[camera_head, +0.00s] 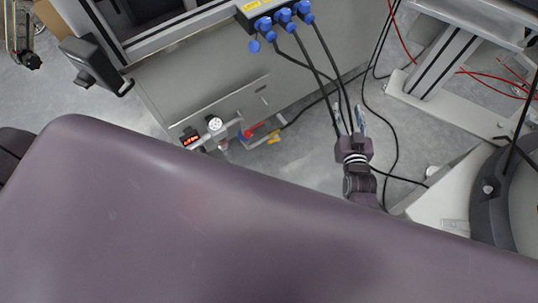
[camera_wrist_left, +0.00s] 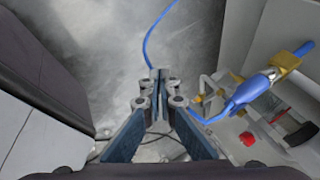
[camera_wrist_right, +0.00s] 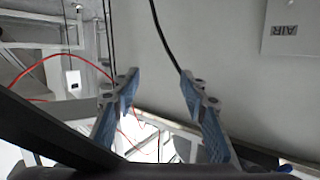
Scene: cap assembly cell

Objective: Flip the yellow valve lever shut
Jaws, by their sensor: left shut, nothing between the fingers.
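The yellow valve lever (camera_head: 273,137) is small in the head view, low on the grey cabinet's front beside a red handle (camera_head: 255,130). In the left wrist view, a blue fitting (camera_wrist_left: 250,92) with a blue hose and a yellow-brass piece (camera_wrist_left: 285,62) stand at the right; I cannot tell if that piece is the lever. My left gripper (camera_wrist_left: 159,73) is shut and empty, left of these fittings and apart from them. It is hidden in the head view. My right gripper (camera_head: 349,117) is open and empty, right of the valve; its spread fingers show in the right wrist view (camera_wrist_right: 160,75).
A round gauge (camera_head: 214,123) and a red digital display (camera_head: 189,138) sit left of the valve. Blue plugs (camera_head: 283,15) with black cables hang from the cabinet near my right gripper. Red cables (camera_wrist_right: 45,65) run at left in the right wrist view. Grey floor lies below.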

